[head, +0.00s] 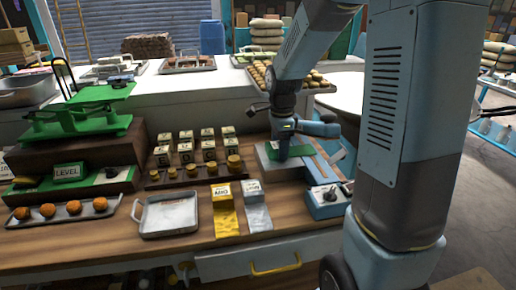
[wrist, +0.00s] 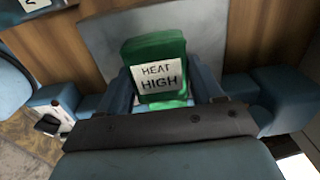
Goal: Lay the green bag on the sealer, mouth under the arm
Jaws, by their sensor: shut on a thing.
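The green bag (wrist: 158,48) has a white label reading "HEAT HIGH" and sits between my gripper's fingers (wrist: 165,92) in the wrist view. My gripper (head: 284,150) is shut on it. In the head view the green bag (head: 299,151) shows partly behind my gripper, over the sealer's grey plate (head: 266,172). The sealer (head: 326,204) has a blue body with small knobs at its front right. A pale raised piece, seemingly its arm (head: 341,154), stands right of the bag. I cannot tell whether the bag touches the plate or where its mouth lies.
A yellow bag (head: 224,212) and a silver bag (head: 256,208) lie on the wooden counter left of the sealer. Further left are an empty metal tray (head: 168,216), brass weights (head: 212,169) and a green balance scale (head: 80,125). A tray of round pieces (head: 315,85) stands behind.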

